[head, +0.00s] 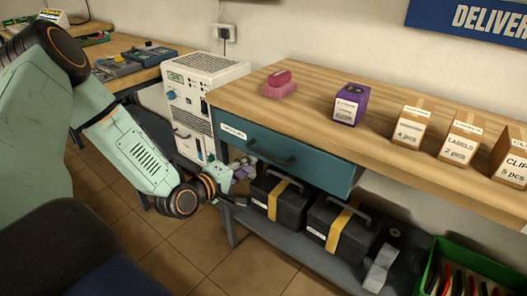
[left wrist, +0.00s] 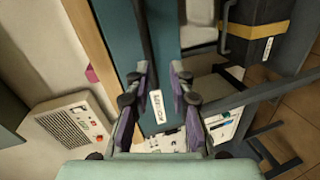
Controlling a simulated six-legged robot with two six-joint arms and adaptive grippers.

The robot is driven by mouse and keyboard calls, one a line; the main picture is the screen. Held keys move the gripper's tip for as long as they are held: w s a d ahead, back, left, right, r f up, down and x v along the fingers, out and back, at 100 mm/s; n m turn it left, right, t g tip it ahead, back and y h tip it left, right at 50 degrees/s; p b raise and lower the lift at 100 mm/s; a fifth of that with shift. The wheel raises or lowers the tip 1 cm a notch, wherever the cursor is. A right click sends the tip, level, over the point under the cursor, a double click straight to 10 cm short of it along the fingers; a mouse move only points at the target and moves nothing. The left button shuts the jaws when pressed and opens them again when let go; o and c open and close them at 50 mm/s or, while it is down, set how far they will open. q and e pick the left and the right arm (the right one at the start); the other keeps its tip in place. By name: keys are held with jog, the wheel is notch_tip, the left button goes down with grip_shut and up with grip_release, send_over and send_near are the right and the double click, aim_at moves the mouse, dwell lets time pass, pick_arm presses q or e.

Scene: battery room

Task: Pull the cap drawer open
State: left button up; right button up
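The teal drawer (head: 300,159) sits under the wooden bench top, its front looking flush with the bench. It has a dark bar handle (head: 270,154) and a white label (head: 232,131) at its left end. My left gripper (head: 243,168) is in front of and just below the drawer's left part, near the handle. In the left wrist view my left gripper (left wrist: 160,72) is open, its fingers apart, facing the teal front (left wrist: 115,35). The handle (left wrist: 145,35) ends close to the left-hand fingertip; I cannot tell whether they touch. My right gripper is not in view.
On the bench top (head: 310,105) stand a pink block (head: 279,85), a purple box (head: 350,103) and several labelled cartons. Black cases with yellow straps (head: 277,200) sit on the lower shelf. A white instrument unit (head: 205,85) stands left of the drawer.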

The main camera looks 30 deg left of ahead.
aim_at(264, 156)
pick_arm(q)
jog(key=shift+n, duration=0.8)
jog(key=b+x, duration=0.1)
jog(key=x, duration=0.1)
jog(key=r+b+x, duration=0.1)
jog(key=x, duration=0.1)
jog(key=b+x, duration=0.2)
jog(key=x, duration=0.1)
jog(key=shift+w+d+r, duration=0.15)
jog(key=shift+w+d, duration=0.1)
jog(key=shift+d, duration=0.05)
jog(key=shift+d+r, duration=0.1)
jog(key=shift+r, duration=0.05)
jog(key=shift+c, duration=0.4)
grip_shut()
